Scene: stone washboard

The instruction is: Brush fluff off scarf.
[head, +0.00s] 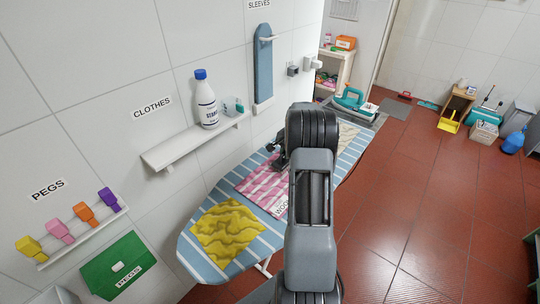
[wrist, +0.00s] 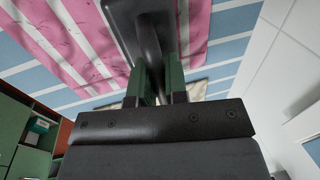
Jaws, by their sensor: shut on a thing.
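A pink and white striped scarf (head: 265,183) lies on the blue-and-white striped ironing board (head: 192,253), and fills the upper left of the wrist view (wrist: 45,30). Small dark flecks show on it, too fine to identify surely as fluff. My gripper (wrist: 158,88) is shut on the handle of a dark brush (wrist: 150,28), whose broad head lies over the scarf. I cannot tell whether its bristles touch the cloth. In the head view my arm hides part of the scarf, and the gripper (head: 278,158) shows small at its far edge.
A crumpled yellow cloth (head: 228,232) lies on the board's near end. A wall shelf (head: 190,146) with a white bottle (head: 205,100) overhangs the left side. An iron (head: 352,102) stands beyond the board.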

